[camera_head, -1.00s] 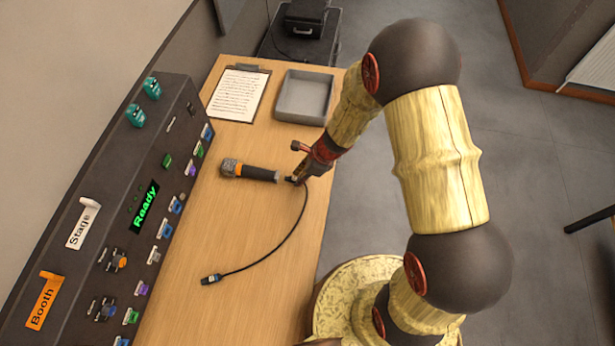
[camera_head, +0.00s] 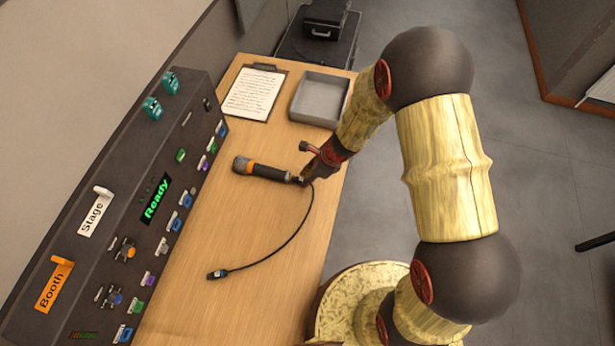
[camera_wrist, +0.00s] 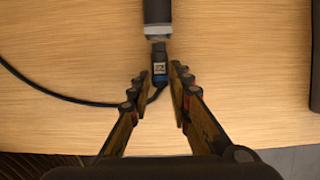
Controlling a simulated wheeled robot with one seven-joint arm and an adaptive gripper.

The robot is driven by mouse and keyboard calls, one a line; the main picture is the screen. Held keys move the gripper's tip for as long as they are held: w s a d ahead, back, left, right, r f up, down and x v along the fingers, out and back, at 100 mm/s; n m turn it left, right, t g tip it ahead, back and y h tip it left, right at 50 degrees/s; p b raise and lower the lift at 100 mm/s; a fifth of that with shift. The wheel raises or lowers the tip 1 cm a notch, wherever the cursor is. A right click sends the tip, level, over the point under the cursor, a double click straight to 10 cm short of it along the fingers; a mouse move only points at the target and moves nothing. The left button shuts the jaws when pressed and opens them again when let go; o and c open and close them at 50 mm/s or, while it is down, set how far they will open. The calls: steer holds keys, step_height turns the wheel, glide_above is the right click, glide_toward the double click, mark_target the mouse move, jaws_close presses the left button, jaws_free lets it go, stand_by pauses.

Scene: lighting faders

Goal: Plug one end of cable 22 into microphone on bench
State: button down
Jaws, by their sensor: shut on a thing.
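The microphone (camera_head: 262,171) lies on the wooden bench, with a dark body, an orange band and a grey head pointing left. Its tail end (camera_wrist: 158,14) shows at the top of the wrist view. My gripper (camera_head: 303,175) is shut on one plug of the black cable (camera_head: 297,233). In the wrist view this plug (camera_wrist: 160,66) has a small blue-edged label, too small to read, and sits between my fingertips. Its tip is in line with the microphone's tail and meets it; I cannot tell how deep it sits. The other plug (camera_head: 217,274) lies free on the bench.
A long dark control desk (camera_head: 117,215) with coloured faders runs along the bench's left side, its screen reading "Ready". A clipboard (camera_head: 254,94) and an empty grey tray (camera_head: 319,101) are at the bench's far end. The front middle of the bench is mostly clear.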

steer(key=shift+w+a, duration=0.2)
steer(key=shift+a, duration=0.3)
steer(key=shift+w+a, duration=0.15)
steer(key=shift+a, duration=0.35)
stand_by(1.7)
stand_by(0.4)
steer(key=c, duration=1.6)
jaws_free()
steer(key=shift+o, duration=0.2)
steer(key=v, duration=1.2)
